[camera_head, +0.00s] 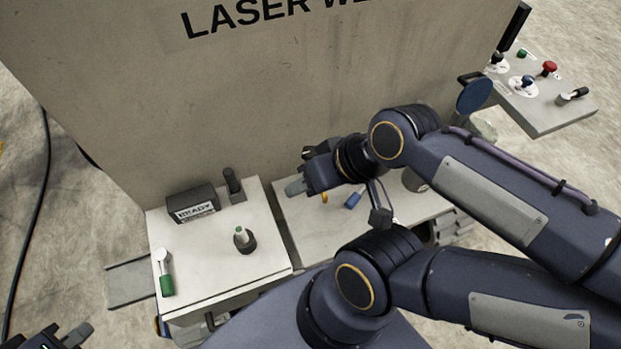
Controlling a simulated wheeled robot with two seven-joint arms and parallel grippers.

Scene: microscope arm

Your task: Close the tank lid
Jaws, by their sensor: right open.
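A dark blue round disc (475,95), which looks like the tank lid, stands tilted up at the right edge of the big grey cabinet. A pale greenish rounded thing (486,129) shows just below it, perhaps the tank, mostly hidden behind my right arm. My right gripper (301,170) is open and empty, in front of the cabinet and well to the left of the disc. My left gripper (62,336) is partly in view at the bottom left corner, its fingers apart, far from the disc.
The cabinet (300,90) blocks the back. A white bench (225,275) holds a black box (192,204) and a green-topped knob (242,240). A blue piece (353,199) lies on the adjoining top. A panel (555,115) with a red button (549,68) stands at right.

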